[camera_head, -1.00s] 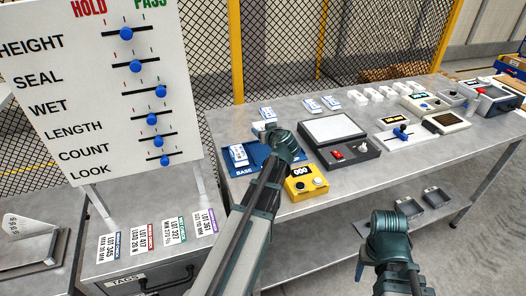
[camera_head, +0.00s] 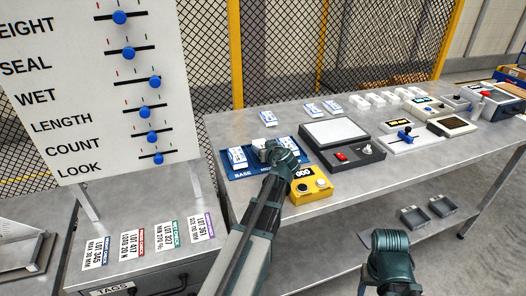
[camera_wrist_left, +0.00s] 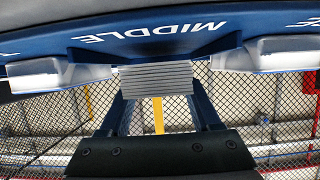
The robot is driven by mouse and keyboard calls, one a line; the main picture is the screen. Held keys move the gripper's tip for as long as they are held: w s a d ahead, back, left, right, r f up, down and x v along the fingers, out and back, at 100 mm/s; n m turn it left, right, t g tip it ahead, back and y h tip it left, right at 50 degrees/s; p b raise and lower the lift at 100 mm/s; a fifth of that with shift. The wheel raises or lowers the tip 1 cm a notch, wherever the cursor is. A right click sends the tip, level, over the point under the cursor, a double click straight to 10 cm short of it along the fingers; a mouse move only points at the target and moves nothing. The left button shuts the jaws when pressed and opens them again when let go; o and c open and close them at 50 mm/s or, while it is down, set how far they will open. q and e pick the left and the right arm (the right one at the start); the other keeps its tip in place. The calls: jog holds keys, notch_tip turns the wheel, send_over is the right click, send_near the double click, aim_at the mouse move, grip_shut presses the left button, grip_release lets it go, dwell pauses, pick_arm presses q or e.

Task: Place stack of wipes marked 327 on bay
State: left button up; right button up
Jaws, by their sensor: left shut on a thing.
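My left gripper (camera_head: 268,151) is over the middle of the blue bay mat (camera_head: 238,175), which is lettered BASE and MIDDLE. It is shut on a stack of wipes, seen in the left wrist view as a pale block with layered edges (camera_wrist_left: 155,80) in front of the word MIDDLE. In the head view my wrist hides most of this stack, and its number cannot be read. One white pack (camera_head: 237,158) lies on the BASE part, and another (camera_head: 291,145) shows right of my wrist. My right arm's wrist (camera_head: 390,243) is low at right; its fingers cannot be made out.
A yellow counter box (camera_head: 311,186) stands close right of the mat. Behind are loose packs (camera_head: 268,118) (camera_head: 312,109) and a scale with a pale plate (camera_head: 334,131). Tags including LOT 327 (camera_head: 168,233) lie on the left cabinet. A slider board (camera_head: 90,95) stands at left.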

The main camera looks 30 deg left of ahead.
pick_arm(q)
jog(key=shift+f, duration=0.1)
jog(key=shift+f+b, duration=0.25)
jog(key=shift+b, duration=0.15)
jog(key=shift+s, duration=0.1)
jog(key=shift+d+f, duration=0.1)
jog(key=shift+f, duration=0.05)
jog(key=shift+s, duration=0.15)
